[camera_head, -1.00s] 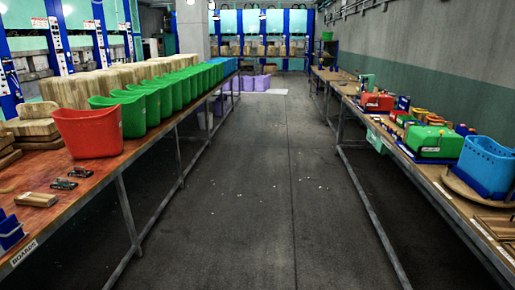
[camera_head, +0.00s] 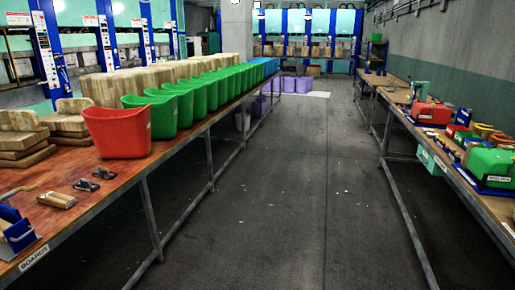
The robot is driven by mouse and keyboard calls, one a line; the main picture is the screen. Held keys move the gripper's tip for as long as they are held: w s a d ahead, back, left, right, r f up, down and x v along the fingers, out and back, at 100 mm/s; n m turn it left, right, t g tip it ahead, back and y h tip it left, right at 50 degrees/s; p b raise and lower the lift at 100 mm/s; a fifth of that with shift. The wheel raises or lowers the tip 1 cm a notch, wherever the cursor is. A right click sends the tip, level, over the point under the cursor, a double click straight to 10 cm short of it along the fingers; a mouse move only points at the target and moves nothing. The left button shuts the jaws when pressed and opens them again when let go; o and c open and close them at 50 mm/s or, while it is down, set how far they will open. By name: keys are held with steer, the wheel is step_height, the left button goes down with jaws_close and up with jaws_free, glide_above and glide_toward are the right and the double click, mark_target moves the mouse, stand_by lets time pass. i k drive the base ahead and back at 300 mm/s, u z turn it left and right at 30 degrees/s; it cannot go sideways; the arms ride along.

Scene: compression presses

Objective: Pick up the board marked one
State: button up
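Stacked wooden boards (camera_head: 24,140) lie on the left bench, behind and left of the red bin. A second stack of boards (camera_head: 72,125) sits beside it. A small wooden block (camera_head: 57,200) lies near the bench's front edge. A label reading "BOARDS" (camera_head: 34,258) is on the bench edge at lower left. I cannot make out a number one on any board. My gripper is not in view.
The left bench (camera_head: 120,183) holds a red bin (camera_head: 118,131), a row of green bins (camera_head: 187,107), small dark tools (camera_head: 87,185) and a blue holder (camera_head: 17,235). The right bench (camera_head: 497,208) carries red and green items. The aisle floor (camera_head: 300,200) between is clear.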

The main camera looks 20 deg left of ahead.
mark_target(61, 201)
steer(key=u, duration=0.25)
steer(key=i, duration=0.7)
steer(key=u, duration=0.55)
steer(key=i, duration=0.65)
steer(key=u, duration=0.85)
steer(key=i, duration=0.55)
steer(key=u, duration=0.8)
steer(key=i, duration=0.6)
steer(key=u, duration=0.8)
steer(key=i, duration=1.45)
steer(key=u, duration=0.35)
